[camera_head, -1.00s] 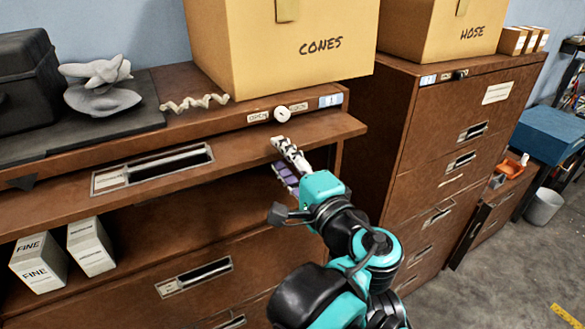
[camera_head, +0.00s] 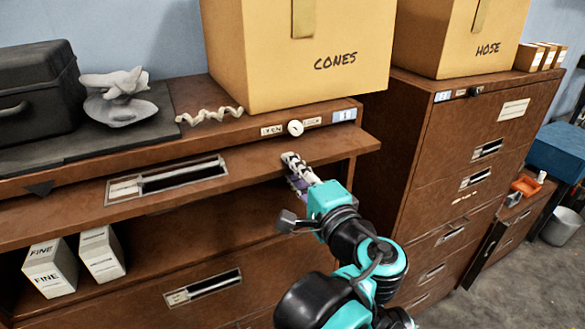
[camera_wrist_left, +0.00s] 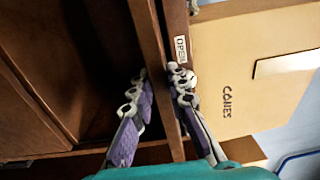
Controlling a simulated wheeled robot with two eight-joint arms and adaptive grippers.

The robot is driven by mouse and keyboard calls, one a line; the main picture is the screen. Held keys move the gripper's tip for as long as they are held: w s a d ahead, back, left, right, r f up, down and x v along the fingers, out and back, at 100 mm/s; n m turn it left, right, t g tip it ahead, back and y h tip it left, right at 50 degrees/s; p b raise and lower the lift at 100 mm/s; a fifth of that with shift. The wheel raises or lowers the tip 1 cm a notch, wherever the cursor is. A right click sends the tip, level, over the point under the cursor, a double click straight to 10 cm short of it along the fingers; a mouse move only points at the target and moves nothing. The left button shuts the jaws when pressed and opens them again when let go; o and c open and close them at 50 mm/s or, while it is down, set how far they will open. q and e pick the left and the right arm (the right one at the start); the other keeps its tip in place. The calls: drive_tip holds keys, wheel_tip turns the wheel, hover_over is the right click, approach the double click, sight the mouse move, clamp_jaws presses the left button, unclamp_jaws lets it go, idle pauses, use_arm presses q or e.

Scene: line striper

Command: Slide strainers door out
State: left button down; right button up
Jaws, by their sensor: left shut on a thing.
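The strainers door (camera_head: 65,213) is a brown panel with a long recessed handle (camera_head: 168,179). It is swung up roughly level and juts out from the front of the left cabinet, above an open compartment. My left gripper (camera_head: 296,172) is shut on the door's front edge near its right end, one finger above and one below. In the left wrist view the door's edge (camera_wrist_left: 151,35) runs between the two fingers of the gripper (camera_wrist_left: 161,85). The label on the door's handle is too small to read. My right gripper is not in view.
Two white FINE boxes (camera_head: 50,268) stand in the open compartment. A dial (camera_head: 295,128) sits between labels above the door. A CONES box (camera_head: 300,75), a grey figure (camera_head: 120,98) and a black case (camera_head: 30,95) rest on top. A second cabinet (camera_head: 470,150) stands at right.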

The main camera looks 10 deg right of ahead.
use_arm(q)
drive_tip(key=v, duration=0.7)
idle(0.5)
drive_tip(key=v, duration=0.7)
drive_tip(key=shift+p, duration=0.35)
drive_tip(key=shift+d, duration=0.1)
idle(0.3)
